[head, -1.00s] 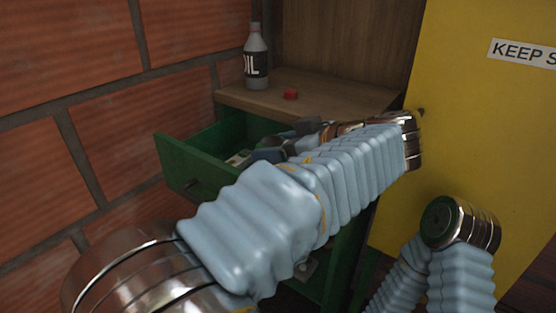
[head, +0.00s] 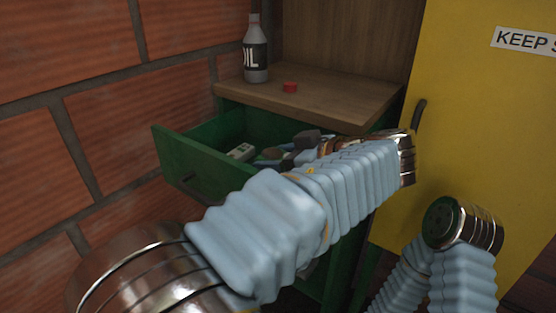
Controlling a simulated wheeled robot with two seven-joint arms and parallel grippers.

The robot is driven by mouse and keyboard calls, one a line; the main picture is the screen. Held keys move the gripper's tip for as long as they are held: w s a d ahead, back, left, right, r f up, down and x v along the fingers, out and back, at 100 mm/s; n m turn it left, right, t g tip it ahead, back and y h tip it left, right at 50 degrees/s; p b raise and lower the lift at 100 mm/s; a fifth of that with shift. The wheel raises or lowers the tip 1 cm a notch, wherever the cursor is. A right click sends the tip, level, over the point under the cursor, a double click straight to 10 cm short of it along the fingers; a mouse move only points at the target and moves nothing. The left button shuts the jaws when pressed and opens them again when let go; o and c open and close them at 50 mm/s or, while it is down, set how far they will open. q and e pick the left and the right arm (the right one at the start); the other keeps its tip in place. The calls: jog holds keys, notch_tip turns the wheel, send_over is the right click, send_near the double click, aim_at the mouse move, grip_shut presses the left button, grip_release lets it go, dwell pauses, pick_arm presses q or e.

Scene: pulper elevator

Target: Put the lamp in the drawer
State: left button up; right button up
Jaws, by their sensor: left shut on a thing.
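The green drawer (head: 176,163) is pulled open under the wooden shelf, at the left of the head view. My left arm reaches across the picture from the bottom left and bends back toward the drawer. My left gripper (head: 285,153) is over or inside the drawer opening, partly covered by my own forearm. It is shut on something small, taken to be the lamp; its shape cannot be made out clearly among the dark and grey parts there. My right gripper is not in view; only a bent part of my right arm shows at the lower right.
A small pale item (head: 241,152) shows inside the drawer. A brick wall (head: 70,50) is close on the left, a yellow cabinet (head: 475,110) on the right.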

pick_arm(q)
jog(key=o, duration=1.2)
jog(key=shift+r, duration=0.1)
jog(key=shift+r+p, duration=0.2)
jog(key=shift+p, duration=0.15)
jog(key=shift+s+d+r+p, duration=0.2)
jog(key=shift+d+r+p, duration=0.2)
jog(key=shift+r+p, duration=0.2)
jog(key=v, duration=1.1)
jog(key=shift+s+f, duration=0.15)
